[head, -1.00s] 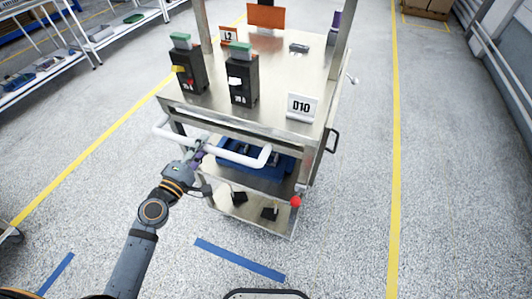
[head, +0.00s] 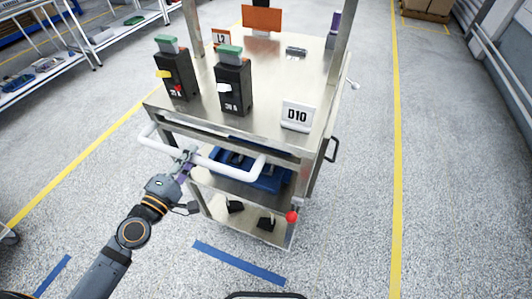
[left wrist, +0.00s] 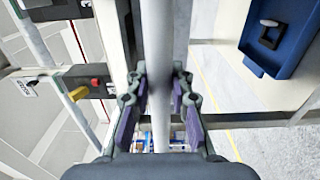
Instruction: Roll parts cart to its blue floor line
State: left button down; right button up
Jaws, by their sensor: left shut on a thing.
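The parts cart (head: 272,100) is a steel cart with a flat top and lower shelves, in the middle of the head view. Its white push handle (head: 222,166) faces me. My left gripper (head: 186,163) is shut on the left part of this handle. The left wrist view shows the white handle bar (left wrist: 162,60) between the fingers (left wrist: 160,100). A blue floor line (head: 238,263) lies on the floor just in front of the cart's near end. Another blue strip (head: 52,277) lies at lower left. My right gripper is not in view.
A blue bin (head: 262,176) sits below. White shelving (head: 100,38) stands at upper left. Yellow lines (head: 397,150) flank the cart; the floor on its right is clear.

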pick_arm(q)
jog(key=p+v, duration=1)
jog(key=v, duration=0.8)
dwell(1.9)
jog(key=shift+s, duration=0.15)
jog(key=shift+r, duration=0.1)
jog(key=c, duration=1.1)
grip_release()
jog(key=shift+a, duration=0.1)
